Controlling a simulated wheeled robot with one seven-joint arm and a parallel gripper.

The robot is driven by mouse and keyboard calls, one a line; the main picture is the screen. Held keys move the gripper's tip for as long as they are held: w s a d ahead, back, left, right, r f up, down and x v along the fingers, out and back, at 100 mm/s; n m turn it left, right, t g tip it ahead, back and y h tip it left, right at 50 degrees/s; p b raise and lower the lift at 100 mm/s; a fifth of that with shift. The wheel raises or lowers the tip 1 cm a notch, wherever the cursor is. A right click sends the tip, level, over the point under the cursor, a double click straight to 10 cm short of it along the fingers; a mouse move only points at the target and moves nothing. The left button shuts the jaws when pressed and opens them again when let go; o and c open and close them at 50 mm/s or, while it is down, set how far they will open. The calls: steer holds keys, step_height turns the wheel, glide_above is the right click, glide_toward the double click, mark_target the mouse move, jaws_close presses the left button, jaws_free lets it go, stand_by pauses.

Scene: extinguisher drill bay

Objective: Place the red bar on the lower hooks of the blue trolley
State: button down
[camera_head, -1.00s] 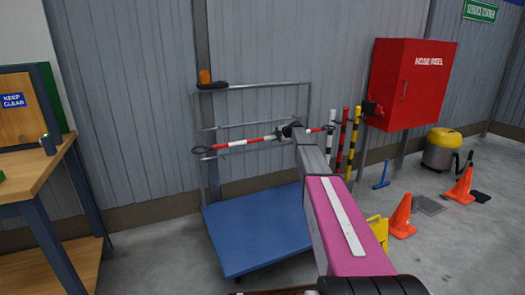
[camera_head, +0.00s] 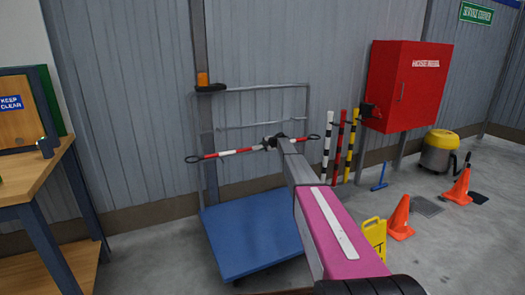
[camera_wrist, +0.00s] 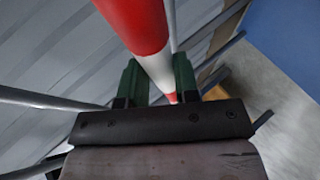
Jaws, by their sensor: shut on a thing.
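The red bar (camera_head: 228,152) is striped red and white, with a dark loop at each end. My gripper (camera_head: 272,143) is shut on it right of its middle and holds it roughly level, its left end slightly lower in the picture. In the wrist view the bar (camera_wrist: 145,25) runs between the two green fingers of my gripper (camera_wrist: 158,80). The blue trolley (camera_head: 250,235) has a flat blue deck and a grey rail frame (camera_head: 265,87) at its back. The bar appears in front of that frame, below the middle rail. The hooks are too small to make out.
A wooden workbench (camera_head: 40,175) stands at the left. Striped posts (camera_head: 339,145) and a red hose reel cabinet (camera_head: 408,85) are to the right. A yellow floor sign (camera_head: 374,236) and orange cones (camera_head: 400,220) stand right of my arm.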

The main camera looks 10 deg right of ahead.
steer(key=shift+f, duration=0.9)
steer(key=c, duration=0.8)
jaws_free()
steer(key=shift+c, duration=0.2)
